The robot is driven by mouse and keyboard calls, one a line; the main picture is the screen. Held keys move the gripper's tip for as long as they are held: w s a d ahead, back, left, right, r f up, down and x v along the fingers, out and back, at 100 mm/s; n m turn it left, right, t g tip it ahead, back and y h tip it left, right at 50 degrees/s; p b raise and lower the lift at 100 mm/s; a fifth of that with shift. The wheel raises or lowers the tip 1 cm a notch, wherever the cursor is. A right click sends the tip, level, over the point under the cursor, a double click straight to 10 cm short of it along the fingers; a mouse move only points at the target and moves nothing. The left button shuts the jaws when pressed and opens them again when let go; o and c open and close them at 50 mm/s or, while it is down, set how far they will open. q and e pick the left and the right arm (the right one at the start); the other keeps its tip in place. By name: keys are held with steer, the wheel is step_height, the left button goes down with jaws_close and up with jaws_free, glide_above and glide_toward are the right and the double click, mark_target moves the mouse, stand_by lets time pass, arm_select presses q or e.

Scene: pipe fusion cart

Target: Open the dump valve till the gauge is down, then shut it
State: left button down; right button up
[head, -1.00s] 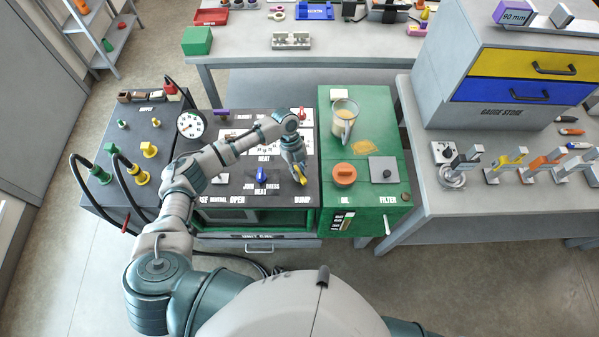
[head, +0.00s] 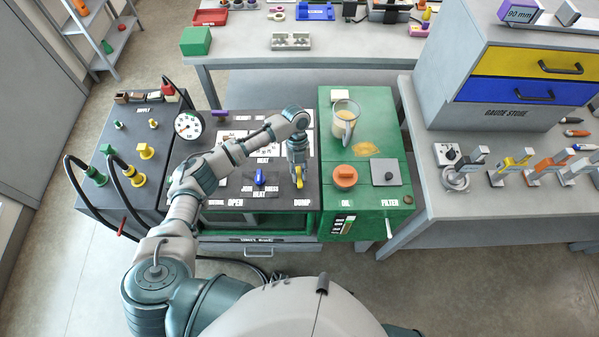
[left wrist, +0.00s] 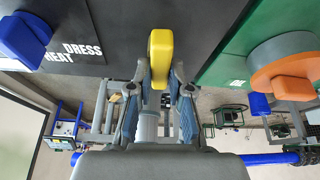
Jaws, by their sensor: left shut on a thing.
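The yellow dump valve handle (head: 299,182) is on the dark panel just above the DUMP label, and it is large in the left wrist view (left wrist: 160,44). My left gripper (head: 298,171) reaches it from above. In the left wrist view its two fingers (left wrist: 160,82) are shut on the handle from both sides. The handle points nearly straight toward the panel's front edge. The round white gauge (head: 188,125) stands at the panel's back left; its needle is too small to read surely. My right gripper is not in view.
A blue knob (head: 260,178) is left of the valve. On the green oil unit at right are an orange cap (head: 345,176) and a clear jug (head: 344,120). Hoses and yellow fittings (head: 145,151) are on the left supply box. My left forearm spans the panel.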

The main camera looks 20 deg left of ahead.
arm_select(q)
steer(key=c, duration=1.1)
jaws_free()
steer(key=shift+s+d, duration=0.2)
steer(key=shift+d, duration=0.05)
steer(key=shift+d+r, duration=0.1)
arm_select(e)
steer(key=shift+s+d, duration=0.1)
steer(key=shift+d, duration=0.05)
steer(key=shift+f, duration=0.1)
arm_select(q)
steer(key=shift+w, duration=0.1)
steer(key=v, duration=1.2)
steer(key=shift+d, duration=0.3)
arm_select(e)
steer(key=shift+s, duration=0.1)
arm_select(q)
steer(key=shift+a, duration=0.1)
steer(key=shift+a, duration=0.2)
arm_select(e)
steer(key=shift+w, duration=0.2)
